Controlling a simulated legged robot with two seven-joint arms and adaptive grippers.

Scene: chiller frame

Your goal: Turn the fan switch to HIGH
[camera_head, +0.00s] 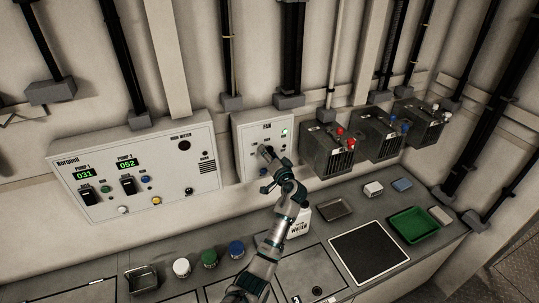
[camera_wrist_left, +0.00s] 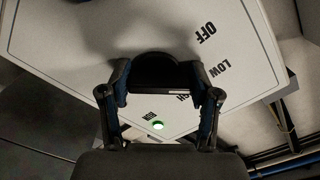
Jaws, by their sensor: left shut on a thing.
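The white fan panel (camera_head: 243,135), labelled FAN, is on the wall at the middle of the head view. In the wrist view the same panel (camera_wrist_left: 75,25) shows OFF, LOW and a partly covered label ending in GH. The dark round fan switch (camera_wrist_left: 160,66) sits between the fingers of my left gripper (camera_wrist_left: 160,80), which is shut on it. In the head view my left gripper (camera_head: 267,155) covers most of the switch. A green lamp (camera_wrist_left: 157,125) beside RUN is lit. My right gripper is not in view.
A pump panel (camera_head: 90,150) with displays is to the left. Dark boxes (camera_head: 328,160) with coloured knobs are to the right. The counter below holds coloured-lid jars (camera_head: 210,258), a white water container (camera_head: 299,222) and a green tray (camera_head: 411,224).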

